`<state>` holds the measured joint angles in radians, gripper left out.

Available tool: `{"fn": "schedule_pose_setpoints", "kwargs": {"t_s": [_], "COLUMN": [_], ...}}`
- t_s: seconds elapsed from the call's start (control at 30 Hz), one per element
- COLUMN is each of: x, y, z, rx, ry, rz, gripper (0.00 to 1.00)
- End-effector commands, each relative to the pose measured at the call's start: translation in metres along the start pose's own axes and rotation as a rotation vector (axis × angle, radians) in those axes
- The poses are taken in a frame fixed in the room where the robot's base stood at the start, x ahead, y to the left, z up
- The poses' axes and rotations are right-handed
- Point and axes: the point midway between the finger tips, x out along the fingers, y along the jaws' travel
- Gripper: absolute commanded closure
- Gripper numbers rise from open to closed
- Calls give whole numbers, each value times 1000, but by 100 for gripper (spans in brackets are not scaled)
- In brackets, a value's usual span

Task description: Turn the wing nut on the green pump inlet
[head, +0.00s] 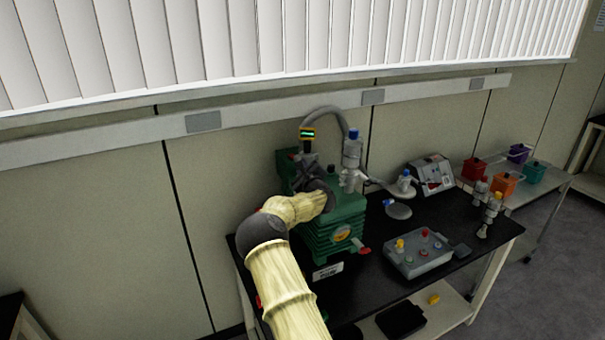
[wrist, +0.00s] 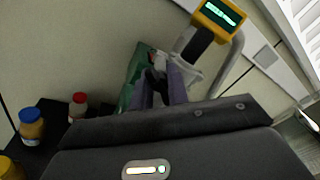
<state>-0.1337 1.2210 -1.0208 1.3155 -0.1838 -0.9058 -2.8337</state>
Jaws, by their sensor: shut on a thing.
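The green pump (head: 345,232) stands on the black bench top, and part of its green body (wrist: 137,72) shows at the top middle of the wrist view. My gripper (head: 308,172) is at the top of the pump, by the inlet fittings. In the wrist view my gripper's fingers (wrist: 164,88) are close together at the grey inlet fitting (wrist: 184,70). They are shut on a small part there, which I take to be the wing nut. The fingers hide most of it, and its angle cannot be told.
A yellow-framed gauge (head: 307,133) rises close above my gripper, with a grey hose arching right to a blue-topped grey fitting (head: 352,150). A grey control box (head: 418,255) and a slanted panel (head: 434,175) stand right. Bottles (wrist: 32,125) stand left in the wrist view.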

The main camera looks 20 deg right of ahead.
Motion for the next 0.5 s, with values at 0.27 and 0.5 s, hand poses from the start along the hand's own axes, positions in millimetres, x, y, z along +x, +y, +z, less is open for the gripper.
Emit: {"fn": "schedule_pose_setpoints", "kwargs": {"t_s": [0.27,0.5], "x": [1,1], "y": [2,0], "z": [0,1], "rx": [200,423], "ry": [-12,-15], "rz": [-4,-4], "gripper": [100,100]}}
